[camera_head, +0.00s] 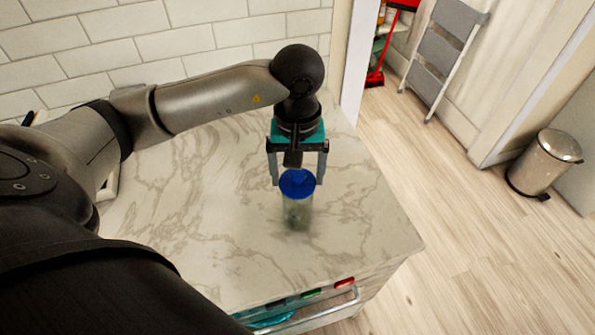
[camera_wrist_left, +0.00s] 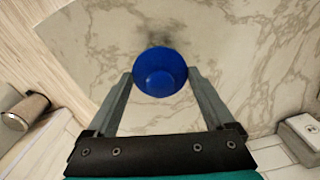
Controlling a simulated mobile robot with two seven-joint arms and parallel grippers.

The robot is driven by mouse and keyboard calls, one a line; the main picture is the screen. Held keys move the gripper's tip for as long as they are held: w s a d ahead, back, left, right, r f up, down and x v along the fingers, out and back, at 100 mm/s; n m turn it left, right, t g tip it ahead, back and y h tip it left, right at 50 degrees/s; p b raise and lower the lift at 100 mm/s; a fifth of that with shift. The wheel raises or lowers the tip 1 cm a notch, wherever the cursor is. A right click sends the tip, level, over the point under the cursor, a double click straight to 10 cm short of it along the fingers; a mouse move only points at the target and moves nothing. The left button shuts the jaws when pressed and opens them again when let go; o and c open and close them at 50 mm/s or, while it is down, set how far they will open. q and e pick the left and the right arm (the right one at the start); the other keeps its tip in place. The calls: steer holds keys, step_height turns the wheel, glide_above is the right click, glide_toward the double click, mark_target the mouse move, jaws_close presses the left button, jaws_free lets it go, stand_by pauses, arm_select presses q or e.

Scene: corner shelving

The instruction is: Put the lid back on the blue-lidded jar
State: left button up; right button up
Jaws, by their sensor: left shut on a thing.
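The jar (camera_head: 298,214) is clear with darkish contents and stands upright on the marble counter near its right side. Its blue lid (camera_head: 297,183) is at the jar's top, between the fingers of my left gripper (camera_head: 297,180). The gripper is shut on the lid from above. In the left wrist view the round blue lid (camera_wrist_left: 160,72) with a raised knob fills the space between the fingertips and hides the jar below. I cannot tell whether the lid is seated on the rim or just above it. My right gripper is not in view.
The marble counter (camera_head: 210,225) is clear around the jar, with its right edge close by. A white tiled wall (camera_head: 120,40) is behind. A drawer handle (camera_head: 320,312) shows at the front. A metal bin (camera_head: 542,165) and a ladder (camera_head: 440,60) stand on the floor to the right.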

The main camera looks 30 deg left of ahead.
arm_select(q)
steer(key=shift+b, duration=0.4)
stand_by(0.5)
steer(key=o, duration=1.1)
steer(key=shift+c, duration=0.2)
steer(key=shift+r, duration=0.15)
steer(key=shift+r+p, duration=1.9)
steer(key=shift+r, duration=1.5)
jaws_close()
